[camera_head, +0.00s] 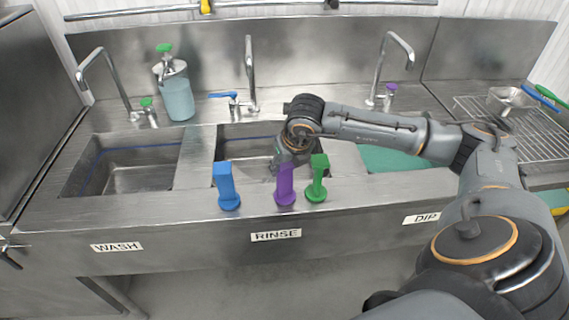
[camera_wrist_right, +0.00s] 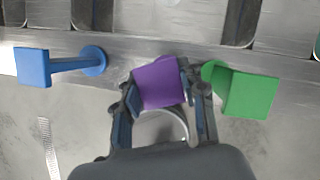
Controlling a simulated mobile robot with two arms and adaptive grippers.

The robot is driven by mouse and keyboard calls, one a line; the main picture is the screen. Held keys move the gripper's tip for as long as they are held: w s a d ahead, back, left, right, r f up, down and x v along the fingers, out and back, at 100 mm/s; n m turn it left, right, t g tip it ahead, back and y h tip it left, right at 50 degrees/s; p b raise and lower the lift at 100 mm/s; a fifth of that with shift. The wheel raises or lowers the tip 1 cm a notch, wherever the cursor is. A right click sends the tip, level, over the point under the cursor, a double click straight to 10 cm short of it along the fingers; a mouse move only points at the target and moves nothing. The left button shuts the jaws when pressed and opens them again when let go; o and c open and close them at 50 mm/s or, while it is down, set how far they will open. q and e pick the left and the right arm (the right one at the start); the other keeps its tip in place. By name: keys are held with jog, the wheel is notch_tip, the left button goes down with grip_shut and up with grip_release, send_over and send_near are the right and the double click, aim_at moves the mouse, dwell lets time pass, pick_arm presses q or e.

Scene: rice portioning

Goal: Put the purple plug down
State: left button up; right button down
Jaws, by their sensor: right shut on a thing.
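The purple plug (camera_head: 285,184) is upright at the front ledge of the sink unit, between the blue plug and the green plug. Its square purple top also shows in the right wrist view (camera_wrist_right: 158,83). My right gripper (camera_wrist_right: 160,95) is shut on the purple plug, with a finger on each side of it. In the head view the right gripper (camera_head: 292,155) is at the plug's upper part, seen from behind it. The plug's base appears at the ledge surface; whether it touches cannot be told. My left gripper is not in view.
The blue plug (camera_head: 226,186) stands left on the ledge, and the green plug (camera_head: 317,180) stands close on the right. Behind are the wash basin (camera_head: 125,165), the rinse basin (camera_head: 232,145) and the dip basin with green liquid (camera_head: 390,160). The ledge's front edge is near.

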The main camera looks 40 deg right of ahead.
jog(key=c, duration=0.8)
grip_release()
jog(key=shift+o, duration=0.2)
jog(key=shift+r+p, duration=0.2)
jog(key=shift+p, duration=0.15)
jog(key=shift+s+r+b, duration=0.1)
jog(key=shift+r+b, duration=0.1)
jog(key=shift+b, duration=0.15)
jog(key=b+v, duration=0.3)
jog(key=v, duration=0.8)
jog(key=shift+r, duration=0.2)
